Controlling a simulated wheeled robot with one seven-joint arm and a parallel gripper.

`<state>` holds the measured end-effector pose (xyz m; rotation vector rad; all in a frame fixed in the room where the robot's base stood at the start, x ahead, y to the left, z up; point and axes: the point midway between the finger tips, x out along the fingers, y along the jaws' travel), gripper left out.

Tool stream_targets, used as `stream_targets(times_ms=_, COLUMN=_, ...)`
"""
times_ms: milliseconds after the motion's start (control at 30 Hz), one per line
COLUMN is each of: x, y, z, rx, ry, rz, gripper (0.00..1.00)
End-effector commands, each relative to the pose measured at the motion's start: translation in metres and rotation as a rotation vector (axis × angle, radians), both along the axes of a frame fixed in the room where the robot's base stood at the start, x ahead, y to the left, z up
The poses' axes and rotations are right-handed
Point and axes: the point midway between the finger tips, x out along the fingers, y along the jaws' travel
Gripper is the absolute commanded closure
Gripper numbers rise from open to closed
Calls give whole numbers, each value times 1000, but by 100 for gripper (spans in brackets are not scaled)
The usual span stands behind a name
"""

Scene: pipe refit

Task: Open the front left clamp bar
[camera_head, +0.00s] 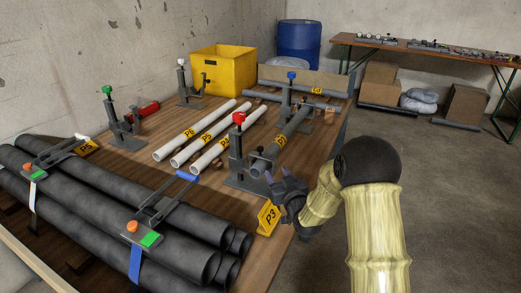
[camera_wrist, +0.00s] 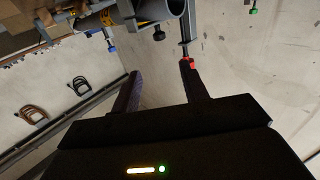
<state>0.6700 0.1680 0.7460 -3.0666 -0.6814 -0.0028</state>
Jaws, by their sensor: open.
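Several upright grey clamps stand on the wooden table (camera_head: 137,165). The red-knobbed clamp (camera_head: 236,158) is at the front, around a grey pipe (camera_head: 292,128); the blue-knobbed clamp (camera_head: 290,95) is behind it. The green-knobbed clamp (camera_head: 113,120) is at left and the white-knobbed clamp (camera_head: 183,85) at back left. I cannot tell which one is called front left. My gripper (camera_head: 284,184) is open and empty, just right of the red-knobbed clamp's base. In the wrist view, the red knob (camera_wrist: 187,61) appears by the right fingertip of my gripper (camera_wrist: 158,72); contact is unclear.
Black pipes (camera_head: 110,215) fill the front left, under two strap devices with a white and a blue handle (camera_head: 187,177). White pipes (camera_head: 195,135) lie mid-table. A yellow P3 sign (camera_head: 268,217) stands near my gripper. A yellow bin (camera_head: 222,70) is behind.

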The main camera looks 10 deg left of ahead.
Motion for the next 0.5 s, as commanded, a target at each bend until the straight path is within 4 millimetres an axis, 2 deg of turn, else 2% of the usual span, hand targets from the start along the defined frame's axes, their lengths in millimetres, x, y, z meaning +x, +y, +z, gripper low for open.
stream_targets(times_ms=167, x=14, y=7, z=-1, rx=0, ry=0, rz=0, gripper=56)
stream_targets(times_ms=500, x=58, y=28, z=-1, rx=0, ry=-1, rz=1, gripper=56)
